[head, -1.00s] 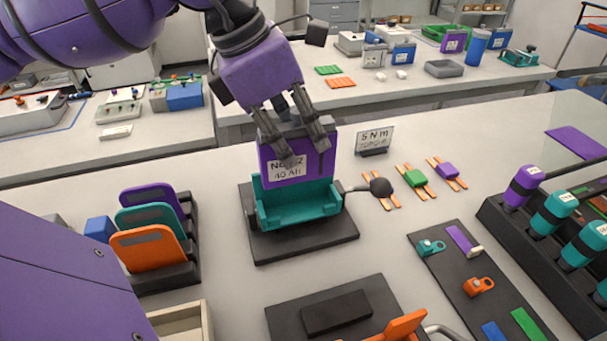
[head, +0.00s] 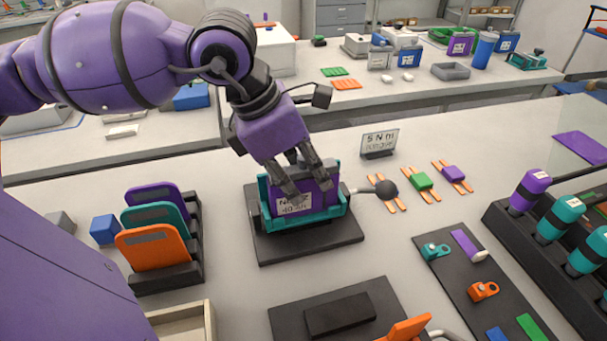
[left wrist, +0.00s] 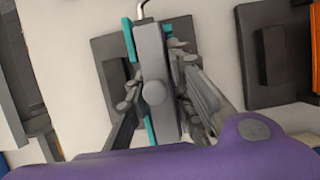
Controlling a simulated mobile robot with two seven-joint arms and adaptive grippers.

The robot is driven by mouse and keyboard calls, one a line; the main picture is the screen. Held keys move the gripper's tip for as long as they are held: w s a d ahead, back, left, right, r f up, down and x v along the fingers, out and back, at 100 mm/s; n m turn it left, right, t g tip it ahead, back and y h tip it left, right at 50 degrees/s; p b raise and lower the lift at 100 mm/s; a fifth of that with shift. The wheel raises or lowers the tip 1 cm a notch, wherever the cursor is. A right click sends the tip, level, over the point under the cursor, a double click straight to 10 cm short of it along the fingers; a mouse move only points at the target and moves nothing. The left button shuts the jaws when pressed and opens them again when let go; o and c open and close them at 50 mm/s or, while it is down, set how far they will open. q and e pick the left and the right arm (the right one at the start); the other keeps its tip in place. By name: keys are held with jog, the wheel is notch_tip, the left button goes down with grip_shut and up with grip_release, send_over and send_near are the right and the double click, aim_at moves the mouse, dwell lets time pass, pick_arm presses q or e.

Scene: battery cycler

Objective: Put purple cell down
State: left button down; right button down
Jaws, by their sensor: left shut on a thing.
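The purple cell (head: 318,199), with a white label on its front, sits low inside the teal holder (head: 310,224) on a dark base plate (head: 340,246). My left gripper (head: 304,192) reaches down from above with its fingers shut on the cell. In the left wrist view the grey top of the cell (left wrist: 155,65) lies between the fingers, with teal holder edges (left wrist: 130,40) beside it. The cell looks upright. Its bottom is hidden by the holder. My right gripper is not in view.
A rack with purple, teal and orange plates (head: 153,249) stands to the left. A torque sign (head: 380,143) and several small clips stand to the right. Another dark plate (head: 335,312) lies in front. A tool rack (head: 520,235) is at far right.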

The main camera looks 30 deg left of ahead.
pick_arm(q)
jog(key=c, duration=1.5)
grip_release()
jog(key=shift+f, duration=0.15)
jog(key=shift+c, duration=0.2)
jog(key=shift+r, duration=0.25)
jog(key=shift+s+a+r, duration=0.1)
jog(key=shift+a+r, duration=0.05)
jog(key=shift+r, duration=0.05)
jog(key=p+v, duration=0.3)
jog(key=v, duration=0.4)
jog(key=shift+r+p, duration=0.1)
jog(key=shift+p, duration=0.25)
jog(key=p+v, duration=0.1)
jog(key=v, duration=0.2)
jog(key=shift+s+r, duration=0.1)
jog(key=shift+r, duration=0.2)
jog(key=shift+s+a+r, duration=0.1)
jog(key=shift+r, duration=0.2)
